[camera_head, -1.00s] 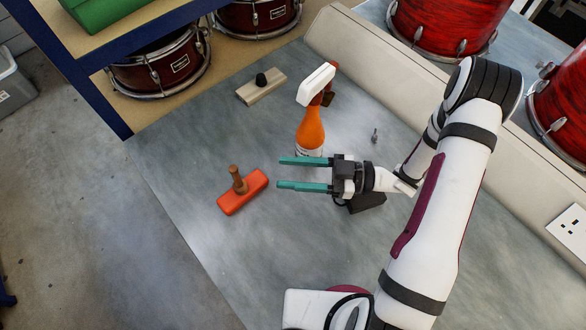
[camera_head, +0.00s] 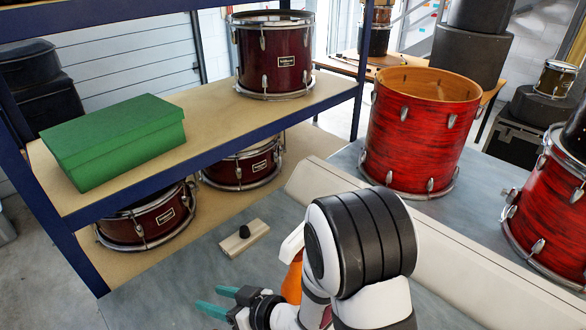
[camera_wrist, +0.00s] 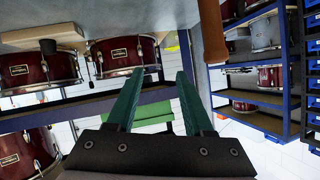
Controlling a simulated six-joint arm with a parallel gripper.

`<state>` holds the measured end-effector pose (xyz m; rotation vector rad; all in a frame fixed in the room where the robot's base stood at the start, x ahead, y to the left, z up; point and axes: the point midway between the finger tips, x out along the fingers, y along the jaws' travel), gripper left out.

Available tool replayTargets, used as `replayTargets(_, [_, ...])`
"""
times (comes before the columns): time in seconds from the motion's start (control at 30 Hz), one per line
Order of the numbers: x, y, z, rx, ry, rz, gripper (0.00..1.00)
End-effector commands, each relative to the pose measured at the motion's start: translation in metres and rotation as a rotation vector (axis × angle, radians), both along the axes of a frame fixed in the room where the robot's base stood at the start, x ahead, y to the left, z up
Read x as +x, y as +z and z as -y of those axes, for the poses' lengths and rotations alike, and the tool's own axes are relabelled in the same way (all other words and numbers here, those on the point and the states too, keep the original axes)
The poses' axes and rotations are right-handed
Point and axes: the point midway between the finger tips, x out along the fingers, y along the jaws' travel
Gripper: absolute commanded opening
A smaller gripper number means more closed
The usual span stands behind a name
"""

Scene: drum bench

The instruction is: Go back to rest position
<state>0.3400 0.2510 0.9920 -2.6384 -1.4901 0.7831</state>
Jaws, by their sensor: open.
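My gripper (camera_head: 222,301) has two teal fingers, spread apart with nothing between them. It shows at the bottom of the head view, low over the grey bench (camera_head: 190,270), partly behind my own arm. In the wrist view the open fingers (camera_wrist: 158,98) point toward the shelf, and the picture is upside down. An orange spray bottle (camera_head: 292,282) with a white head stands just beyond my gripper, mostly hidden by my arm.
A wooden block with a black knob (camera_head: 243,238) lies on the bench near the shelf. The blue-framed shelf (camera_head: 205,135) holds a green box (camera_head: 115,140) and dark red drums (camera_head: 272,55). Red drums (camera_head: 415,130) stand behind the bench's raised ledge (camera_head: 450,255).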

Motion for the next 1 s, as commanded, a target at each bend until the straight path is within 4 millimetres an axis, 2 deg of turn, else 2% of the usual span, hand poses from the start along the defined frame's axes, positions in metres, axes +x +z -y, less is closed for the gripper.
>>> replayTargets(0.07, [0.010,0.005,0.002,-0.097,-0.130,-0.068,0.52])
replayTargets(0.17, [0.011,0.015,0.028,-0.219,-0.363,-0.206,0.52])
replayTargets(0.27, [-0.004,0.032,0.094,-0.341,-0.632,-0.379,0.52])
replayTargets(0.3, [-0.018,0.040,0.128,-0.388,-0.736,-0.460,0.52])
replayTargets(0.37, [-0.049,0.052,0.175,-0.444,-0.868,-0.597,0.52])
replayTargets(0.4, [-0.076,0.059,0.198,-0.466,-0.936,-0.696,0.52])
replayTargets(0.47, [-0.116,0.070,0.219,-0.475,-1.003,-0.842,0.52])
replayTargets(0.5, [-0.142,0.076,0.224,-0.469,-1.028,-0.933,0.52])
replayTargets(0.53, [-0.158,0.080,0.225,-0.461,-1.039,-0.991,0.52])
replayTargets(0.6, [-0.187,0.089,0.223,-0.435,-1.048,-1.099,0.52])
replayTargets(0.63, [-0.195,0.091,0.221,-0.426,-1.049,-1.132,0.52])
replayTargets(1.0, [-0.198,0.092,0.221,-0.422,-1.048,-1.141,0.52])
